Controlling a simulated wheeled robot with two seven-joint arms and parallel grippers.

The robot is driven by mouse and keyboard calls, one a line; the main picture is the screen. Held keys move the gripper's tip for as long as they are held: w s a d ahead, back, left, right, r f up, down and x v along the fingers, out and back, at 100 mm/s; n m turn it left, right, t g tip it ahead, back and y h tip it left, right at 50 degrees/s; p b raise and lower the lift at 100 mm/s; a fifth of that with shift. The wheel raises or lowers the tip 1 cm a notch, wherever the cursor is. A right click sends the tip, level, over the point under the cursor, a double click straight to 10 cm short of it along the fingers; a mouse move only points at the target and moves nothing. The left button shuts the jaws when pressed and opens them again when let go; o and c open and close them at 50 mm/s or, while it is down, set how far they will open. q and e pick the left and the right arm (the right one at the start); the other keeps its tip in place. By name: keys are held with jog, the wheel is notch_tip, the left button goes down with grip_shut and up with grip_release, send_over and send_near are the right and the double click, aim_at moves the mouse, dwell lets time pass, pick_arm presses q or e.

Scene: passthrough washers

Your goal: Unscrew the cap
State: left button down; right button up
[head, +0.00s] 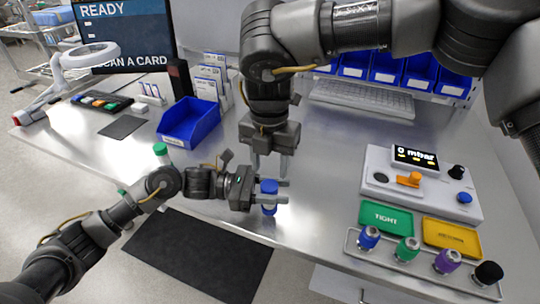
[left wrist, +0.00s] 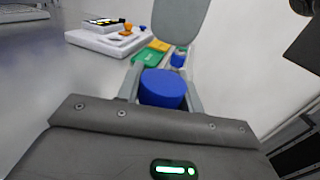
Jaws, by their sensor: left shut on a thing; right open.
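A small canister with a blue cap (head: 268,187) stands upright near the table's front edge. My left gripper (head: 270,199) is shut on the canister from the side, below the cap. In the left wrist view the blue cap (left wrist: 162,88) shows from above between the fingers, and they hide most of the body. My right gripper (head: 270,167) points down just above the blue cap, open and empty, with a finger toward each side. Whether its fingertips touch the cap cannot be told.
A rack (head: 420,277) with several capped canisters stands at the front right, by a green TIGHT tray (head: 386,220) and a yellow tray (head: 451,236). A gauge box (head: 432,190) reads 0 mbar. A blue bin (head: 188,124) and a green-capped item (head: 160,149) stand left.

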aim_at(269, 185)
jog(key=shift+f, duration=3.05)
jog(key=c, duration=0.8)
jog(key=n, duration=0.4)
jog(key=o, duration=1.1)
jog(key=shift+c, duration=0.2)
